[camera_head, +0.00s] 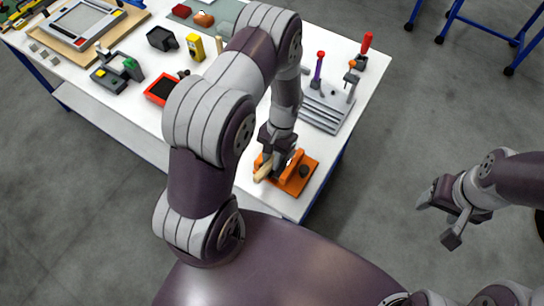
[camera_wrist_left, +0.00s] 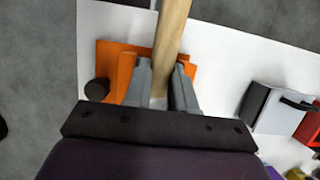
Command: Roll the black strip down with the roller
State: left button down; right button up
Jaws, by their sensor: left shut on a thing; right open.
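My left gripper (camera_head: 276,152) is at the near right end of the table. It is shut on a pale wooden handle (camera_wrist_left: 170,38), which also shows in the head view (camera_head: 263,172); I take this as the roller's handle. The handle lies at or just above an orange stand (camera_head: 301,178), seen under the fingers in the left wrist view (camera_wrist_left: 110,62). The roller's head is not clear. My right gripper (camera_head: 438,220) is open and empty, off the table to the right. I cannot make out the black strip.
A grey stepped rack (camera_head: 328,108) with upright tools stands behind the orange stand. A red tray (camera_head: 160,89), a yellow item (camera_head: 195,47) and a black bin (camera_head: 161,38) stand further left. A framed panel (camera_head: 83,22) lies at the far left. My left arm hides the table's middle.

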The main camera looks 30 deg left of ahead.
pick_arm(q)
jog(key=shift+w, duration=0.15)
dwell(0.4)
jog(key=shift+w, duration=0.45)
jog(key=shift+w, duration=0.1)
dwell(0.3)
jog(key=shift+w+d, duration=0.1)
jog(key=shift+w, duration=0.35)
dwell(0.9)
notch_tip(320, 180, up, 6)
jog(key=p, duration=0.4)
jog(key=shift+r+p, duration=0.1)
jog(key=shift+p, duration=0.25)
jog(key=shift+f, duration=0.25)
